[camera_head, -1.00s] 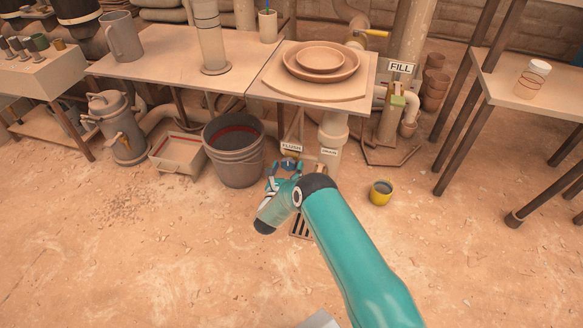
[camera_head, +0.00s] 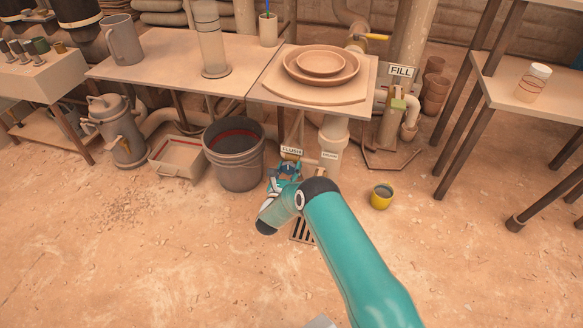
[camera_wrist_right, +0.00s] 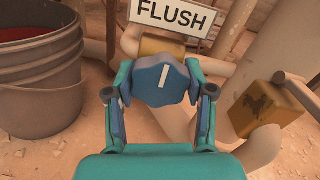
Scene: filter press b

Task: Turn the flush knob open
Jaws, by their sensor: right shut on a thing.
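The flush knob (camera_wrist_right: 162,80) is a blue lobed knob with a white bar mark, in the right wrist view below the white FLUSH sign (camera_wrist_right: 176,14). The bar is tilted slightly from upright. My right gripper (camera_wrist_right: 160,92) has a finger on each side of the knob and is shut on it. In the head view my right gripper (camera_head: 284,174) reaches the knob under the small FLUSH sign (camera_head: 291,151), and my arm hides part of it. My left gripper is not in view.
A grey bucket (camera_head: 236,172) stands just left of the knob, also in the right wrist view (camera_wrist_right: 40,98). A brass block (camera_wrist_right: 262,107) on a pipe is close to the right. The table (camera_head: 262,90) overhangs behind. A yellow cup (camera_head: 381,196) stands on the open floor.

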